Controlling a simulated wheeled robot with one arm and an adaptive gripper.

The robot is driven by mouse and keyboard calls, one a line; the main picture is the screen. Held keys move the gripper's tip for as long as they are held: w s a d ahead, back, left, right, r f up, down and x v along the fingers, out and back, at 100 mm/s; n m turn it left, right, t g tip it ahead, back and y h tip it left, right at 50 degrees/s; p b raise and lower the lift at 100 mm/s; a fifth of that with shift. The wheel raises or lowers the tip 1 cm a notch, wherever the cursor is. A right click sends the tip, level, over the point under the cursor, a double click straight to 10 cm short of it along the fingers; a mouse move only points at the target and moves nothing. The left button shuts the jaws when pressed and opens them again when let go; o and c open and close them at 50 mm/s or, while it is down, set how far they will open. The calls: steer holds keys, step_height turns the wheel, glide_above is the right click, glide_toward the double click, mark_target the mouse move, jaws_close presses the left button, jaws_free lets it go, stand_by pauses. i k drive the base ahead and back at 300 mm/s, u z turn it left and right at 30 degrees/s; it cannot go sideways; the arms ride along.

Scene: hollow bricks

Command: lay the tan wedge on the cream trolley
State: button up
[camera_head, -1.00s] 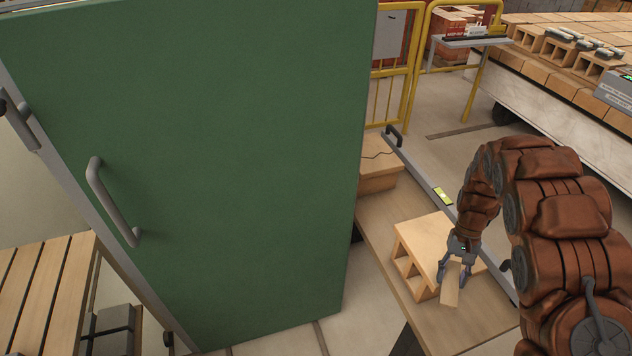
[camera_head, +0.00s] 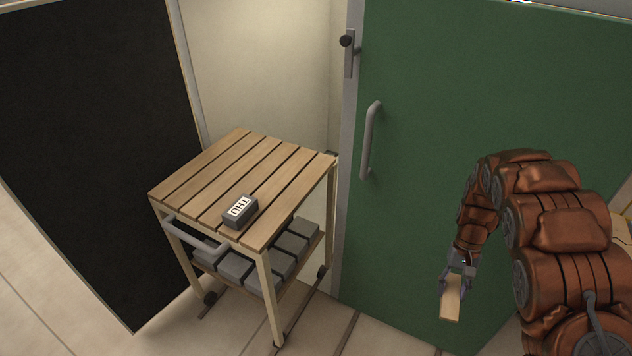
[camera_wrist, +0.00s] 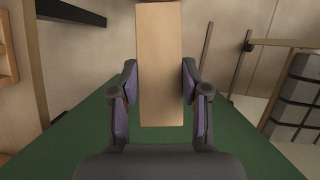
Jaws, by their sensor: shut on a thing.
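My gripper (camera_head: 458,282) is shut on the tan wedge (camera_head: 451,299) and holds it in the air in front of a green door. In the wrist view the wedge (camera_wrist: 160,70) sits between both fingers and reaches toward the top edge. The cream trolley (camera_head: 262,240) stands at the centre left of the head view, apart from my gripper. It has a slatted wooden top and cream legs. A dark block with a white label (camera_head: 240,211) lies on the front part of its top. The rest of the top is bare.
Several grey blocks (camera_head: 236,266) lie on the trolley's lower shelf. The green door (camera_head: 430,150) with a grey handle (camera_head: 369,140) stands behind my gripper. A black panel (camera_head: 90,150) stands left of the trolley. Tiled floor lies clear in front.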

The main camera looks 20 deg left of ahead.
mark_target(191, 192)
steer(key=u, duration=2.55)
steer(key=i, duration=1.45)
